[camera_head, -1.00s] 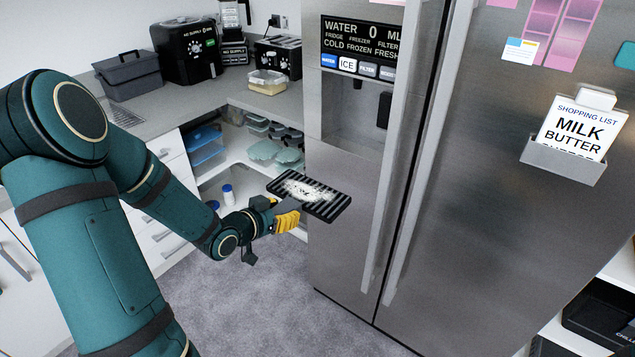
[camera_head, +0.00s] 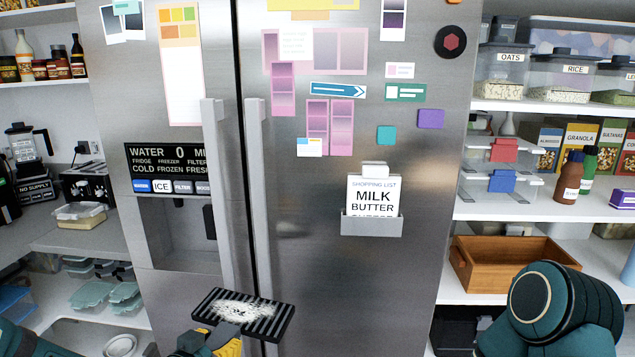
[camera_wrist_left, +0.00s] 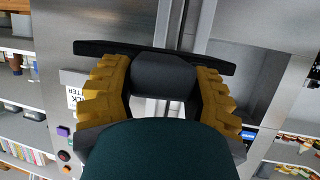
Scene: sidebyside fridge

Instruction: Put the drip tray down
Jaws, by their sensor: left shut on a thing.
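The drip tray (camera_head: 272,318) is a flat black slatted tray with a white powdery patch on its middle. It is held in the air in front of the fridge doors, low in the head view. My left gripper (camera_head: 222,340) is shut on its near edge with yellow fingers. In the left wrist view the tray (camera_wrist_left: 215,64) is a dark bar across the yellow fingertips of the left gripper (camera_wrist_left: 160,85). Part of my right arm shows at the lower right of the head view, but its gripper is out of view.
The fridge (camera_head: 350,270) has two long vertical handles and a dispenser recess (camera_head: 180,235) on its left door. A counter (camera_head: 60,235) with appliances is at the left. Shelves at the right hold bins, bottles and a wooden crate (camera_head: 505,275). Open shelving with plastic containers (camera_head: 120,298) is at lower left.

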